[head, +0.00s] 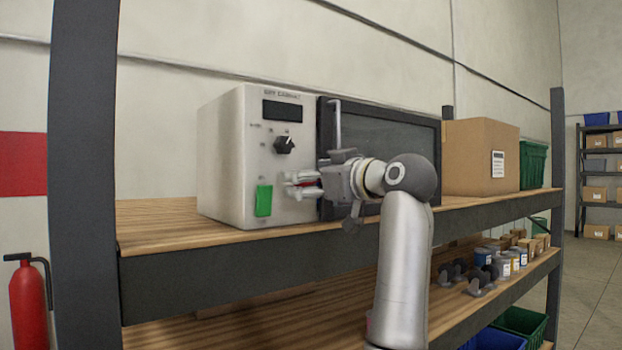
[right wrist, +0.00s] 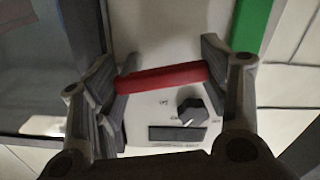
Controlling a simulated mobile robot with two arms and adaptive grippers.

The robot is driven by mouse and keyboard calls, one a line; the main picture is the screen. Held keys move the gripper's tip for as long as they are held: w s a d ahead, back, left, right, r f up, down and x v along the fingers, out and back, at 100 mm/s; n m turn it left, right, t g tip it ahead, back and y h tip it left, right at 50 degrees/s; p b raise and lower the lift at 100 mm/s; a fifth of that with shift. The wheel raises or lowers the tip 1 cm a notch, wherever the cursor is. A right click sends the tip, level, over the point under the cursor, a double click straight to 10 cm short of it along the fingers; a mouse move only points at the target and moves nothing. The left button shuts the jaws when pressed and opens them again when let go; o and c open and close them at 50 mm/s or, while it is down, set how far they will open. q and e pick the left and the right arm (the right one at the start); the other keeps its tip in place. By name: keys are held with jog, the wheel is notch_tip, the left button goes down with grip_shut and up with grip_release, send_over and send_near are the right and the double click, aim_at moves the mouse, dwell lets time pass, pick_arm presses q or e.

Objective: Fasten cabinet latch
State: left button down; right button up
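The pale cabinet (head: 225,150) stands on the upper shelf. Its dark glass door (head: 400,135), with a vertical bar handle (head: 337,125), looks closed. The red latch lever (right wrist: 162,78) lies nearly level across the right wrist view, close to the door edge; in the head view it is mostly hidden by my gripper. My right gripper (head: 302,184) is at the cabinet front. In the right wrist view its fingers (right wrist: 163,88) are spread apart, with the lever spanning the space between them. Its ends come close to both fingers; contact is unclear. My left gripper is not in view.
The panel has a black knob (head: 284,145), a display (head: 282,111) and a green switch (head: 264,200). A cardboard box (head: 478,160) and a green crate (head: 533,165) stand to the right. A dark post (head: 82,170) rises at left. Small items lie on the lower shelf.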

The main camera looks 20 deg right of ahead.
jog(key=shift+c, duration=1)
jog(key=shift+r, duration=0.1)
jog(key=shift+r+m, duration=0.2)
jog(key=shift+m, duration=0.55)
jog(key=shift+r+m, duration=0.2)
jog(key=shift+m, duration=0.55)
jog(key=o, duration=1)
jog(key=shift+w+a+f, duration=0.15)
jog(key=shift+w, duration=0.15)
jog(key=shift+o, duration=0.2)
jog(key=shift+s, duration=0.1)
